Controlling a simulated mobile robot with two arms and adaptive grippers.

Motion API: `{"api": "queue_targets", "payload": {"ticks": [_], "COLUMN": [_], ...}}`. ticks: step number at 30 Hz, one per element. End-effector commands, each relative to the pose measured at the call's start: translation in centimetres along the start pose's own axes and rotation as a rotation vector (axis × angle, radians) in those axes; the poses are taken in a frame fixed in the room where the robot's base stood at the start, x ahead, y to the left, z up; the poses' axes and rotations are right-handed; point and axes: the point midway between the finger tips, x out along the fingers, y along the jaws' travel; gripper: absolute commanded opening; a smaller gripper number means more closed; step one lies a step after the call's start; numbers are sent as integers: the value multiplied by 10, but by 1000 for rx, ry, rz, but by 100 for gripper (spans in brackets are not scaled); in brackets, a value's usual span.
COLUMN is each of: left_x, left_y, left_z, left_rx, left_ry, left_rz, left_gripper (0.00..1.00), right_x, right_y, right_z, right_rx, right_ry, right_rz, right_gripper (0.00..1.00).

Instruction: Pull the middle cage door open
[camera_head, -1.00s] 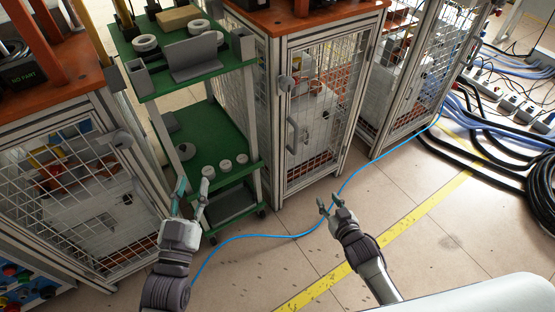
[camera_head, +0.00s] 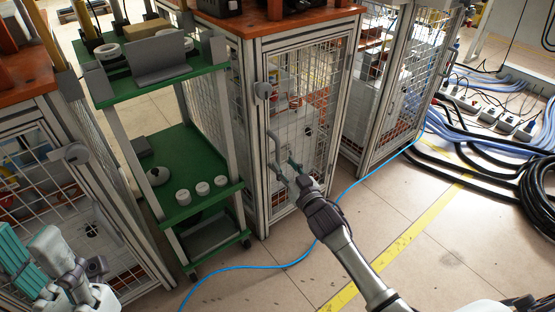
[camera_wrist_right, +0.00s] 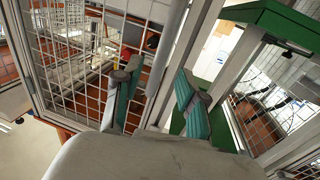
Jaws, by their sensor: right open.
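The middle cage door (camera_head: 311,104) is a wire-mesh panel in a grey metal frame and looks closed. In the right wrist view, the teal fingers of the gripper (camera_wrist_right: 156,104) stand apart in front of the mesh door (camera_wrist_right: 75,60). My left gripper (camera_head: 45,268) is at the lower left, its jaw state unclear.
A green-shelved cart (camera_head: 176,172) stands just left of the middle cage. Another cage (camera_head: 405,85) stands to the right, and one at the left (camera_head: 70,205). A blue cable (camera_head: 330,218) crosses the tiled floor. Black cables (camera_head: 480,172) lie at the right.

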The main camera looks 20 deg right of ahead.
Motion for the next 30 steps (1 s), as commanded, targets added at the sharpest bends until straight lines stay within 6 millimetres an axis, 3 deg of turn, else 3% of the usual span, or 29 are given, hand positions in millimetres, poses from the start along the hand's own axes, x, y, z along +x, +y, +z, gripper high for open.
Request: {"api": "queue_targets", "payload": {"ticks": [3,9,21,28,30], "left_x": [-12,-20,-21,-21,-21], "left_y": [0,0,0,0,0], "left_z": [3,5,6,6,6], "left_rx": [0,1,0,0,0], "left_ry": [-3,-5,-6,-7,-7], "left_rz": [0,0,0,0,0], "left_gripper": [40,40,40,40,40], "right_x": [24,48,54,54,54], "right_y": [0,0,0,0,0], "right_z": [3,2,0,0,0], "right_rx": [0,1,1,1,1], "right_ry": [3,1,-1,-1,-1], "right_rz": [0,0,0,0,0], "right_gripper": [41,41,41,3,0]}}
